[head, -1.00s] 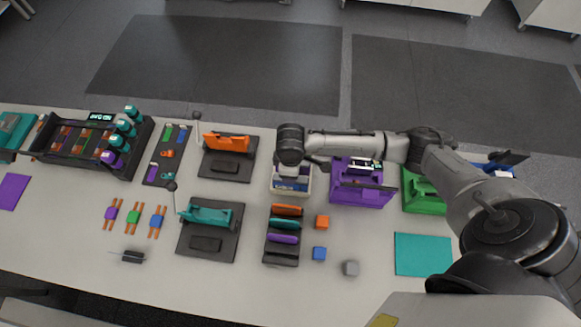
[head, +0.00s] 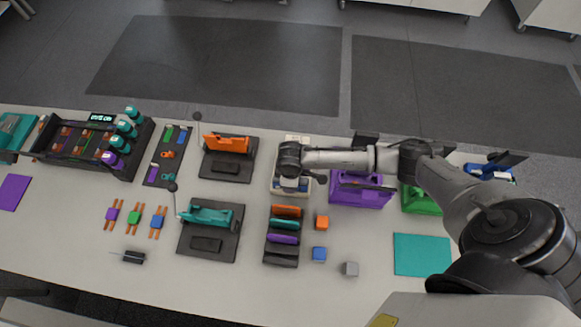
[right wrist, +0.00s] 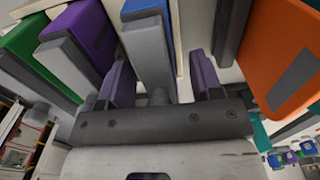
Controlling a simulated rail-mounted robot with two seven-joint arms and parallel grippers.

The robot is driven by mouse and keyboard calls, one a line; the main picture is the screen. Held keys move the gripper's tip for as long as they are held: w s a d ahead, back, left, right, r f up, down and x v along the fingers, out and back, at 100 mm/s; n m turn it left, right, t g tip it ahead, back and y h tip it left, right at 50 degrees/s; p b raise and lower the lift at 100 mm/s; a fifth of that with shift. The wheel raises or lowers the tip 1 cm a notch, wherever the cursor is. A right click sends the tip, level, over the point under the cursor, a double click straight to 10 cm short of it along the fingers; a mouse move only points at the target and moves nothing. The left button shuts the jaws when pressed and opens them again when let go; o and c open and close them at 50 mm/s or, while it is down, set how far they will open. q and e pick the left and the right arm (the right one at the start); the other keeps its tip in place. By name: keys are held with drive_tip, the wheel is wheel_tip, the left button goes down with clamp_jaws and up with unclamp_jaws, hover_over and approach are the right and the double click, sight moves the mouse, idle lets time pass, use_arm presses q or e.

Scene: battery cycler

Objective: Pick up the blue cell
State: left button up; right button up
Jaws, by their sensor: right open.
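The blue cell (right wrist: 145,8) shows at the top of the right wrist view, a blue body with a grey face. It stands between the two purple fingers of my right gripper (right wrist: 160,85), which are open, one on each side, with no clear grip on it. In the head view my right gripper (head: 292,182) is pointed down over a white holder (head: 275,187), and my wrist hides most of what is in it. My left gripper is not in view.
A purple dock (head: 360,190) and a green dock (head: 420,200) stand close on the right, an orange dock (head: 226,144) on the left.

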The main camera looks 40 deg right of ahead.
drive_tip(key=shift+c, duration=0.3)
clamp_jaws()
drive_tip(key=shift+r, duration=0.1)
